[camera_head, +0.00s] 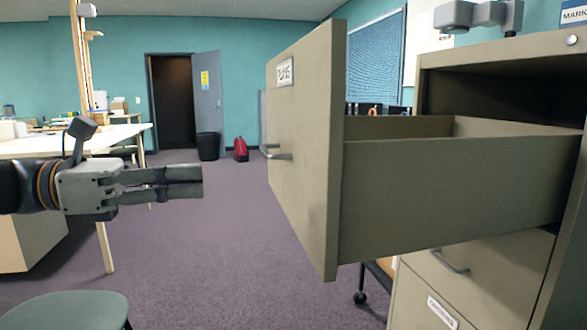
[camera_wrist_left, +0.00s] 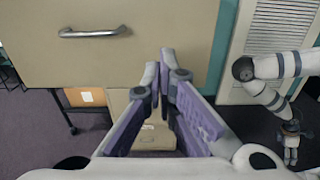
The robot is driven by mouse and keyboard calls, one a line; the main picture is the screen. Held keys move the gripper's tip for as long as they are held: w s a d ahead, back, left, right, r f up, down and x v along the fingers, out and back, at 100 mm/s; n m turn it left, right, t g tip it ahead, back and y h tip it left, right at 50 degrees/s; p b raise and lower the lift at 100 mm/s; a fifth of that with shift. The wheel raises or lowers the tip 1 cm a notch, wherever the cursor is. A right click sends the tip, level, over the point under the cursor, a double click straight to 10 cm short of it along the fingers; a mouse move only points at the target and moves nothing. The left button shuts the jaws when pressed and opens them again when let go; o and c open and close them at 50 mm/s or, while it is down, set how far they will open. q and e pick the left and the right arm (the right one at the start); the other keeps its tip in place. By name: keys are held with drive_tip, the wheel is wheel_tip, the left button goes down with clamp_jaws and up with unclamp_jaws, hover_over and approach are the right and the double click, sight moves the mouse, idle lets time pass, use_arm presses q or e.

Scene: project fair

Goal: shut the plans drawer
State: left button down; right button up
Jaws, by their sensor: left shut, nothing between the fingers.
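The plans drawer (camera_head: 303,170) stands pulled far out of the beige cabinet (camera_head: 495,270), its labelled front facing left. Its bar handle (camera_head: 275,153) is on that front and also shows in the left wrist view (camera_wrist_left: 93,32). My left gripper (camera_head: 201,181) is shut and empty, left of the drawer front with a visible gap in the head view. In the left wrist view its fingertips (camera_wrist_left: 168,62) overlap the lower right part of the drawer front. At the right of that view is what looks like my right arm; its gripper (camera_wrist_left: 290,132) is too small to read.
A lower drawer (camera_head: 480,270) of the cabinet is shut. A grey device (camera_head: 478,14) stands on the cabinet top. A white table (camera_head: 80,143) is behind my left arm and a green stool (camera_head: 68,312) is at front left. The carpet between is clear.

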sight(304, 163)
use_arm(q)
drive_tip(key=shift+h, duration=0.3)
drive_tip(key=x, duration=0.4)
drive_tip(key=r+b+x, duration=0.1)
drive_tip(key=x, duration=0.7)
drive_tip(key=shift+s+d+r+b, duration=0.15)
drive_tip(key=shift+s+d+b, duration=0.1)
drive_tip(key=shift+s+b, duration=0.1)
drive_tip(key=shift+w+d, duration=0.25)
drive_tip(key=shift+d, duration=0.3)
use_arm(e)
drive_tip(key=shift+s+f+g, duration=0.3)
drive_tip(key=shift+s+f, duration=0.65)
